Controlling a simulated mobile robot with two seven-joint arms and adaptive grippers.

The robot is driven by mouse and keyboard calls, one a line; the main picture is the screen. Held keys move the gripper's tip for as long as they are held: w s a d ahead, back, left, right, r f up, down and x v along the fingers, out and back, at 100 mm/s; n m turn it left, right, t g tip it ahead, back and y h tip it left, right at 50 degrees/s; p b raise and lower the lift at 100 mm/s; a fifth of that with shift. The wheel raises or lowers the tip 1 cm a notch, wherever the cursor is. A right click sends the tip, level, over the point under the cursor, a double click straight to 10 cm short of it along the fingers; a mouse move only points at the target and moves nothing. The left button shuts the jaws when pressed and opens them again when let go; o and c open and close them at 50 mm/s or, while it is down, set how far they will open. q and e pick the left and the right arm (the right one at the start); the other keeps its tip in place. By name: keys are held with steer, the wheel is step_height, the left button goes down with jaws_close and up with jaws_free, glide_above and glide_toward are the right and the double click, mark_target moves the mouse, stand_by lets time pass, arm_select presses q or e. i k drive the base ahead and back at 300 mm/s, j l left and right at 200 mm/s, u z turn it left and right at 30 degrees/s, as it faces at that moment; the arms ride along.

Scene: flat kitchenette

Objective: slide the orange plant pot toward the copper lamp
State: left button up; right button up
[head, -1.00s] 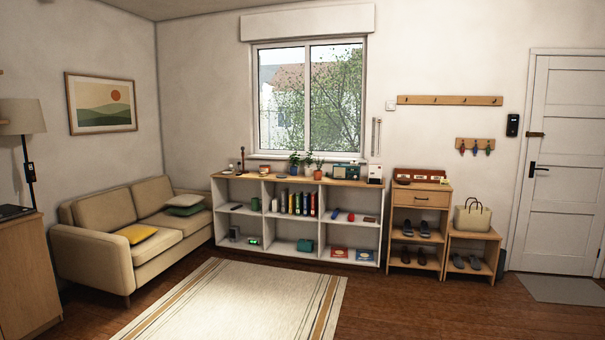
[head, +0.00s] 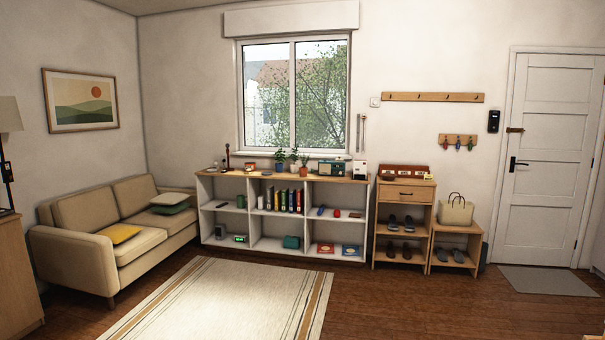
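A small orange plant pot (head: 303,171) with a green plant stands on the wooden top of the low white shelf unit, below the window. A blue pot (head: 279,167) and a pale pot (head: 293,168) with plants stand just left of it. A slim dark reddish-brown upright object (head: 228,157) stands near the left end of the same top. It may be the copper lamp, but it is too small to tell. Neither of my grippers is in view.
The shelf top (head: 330,179) also bears a teal radio (head: 332,168), right of the pots. A beige sofa (head: 115,235) stands left, and a shoe rack (head: 404,226) right. A pale rug (head: 225,300) lies on open floor before the shelf.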

mark_target(304, 170)
steer(key=i+z, duration=0.3)
steer(key=i, duration=2.9)
steer(key=i+l+u, duration=0.15)
steer(key=i, duration=0.55)
steer(key=i+l+u, duration=0.15)
steer(key=i, duration=0.55)
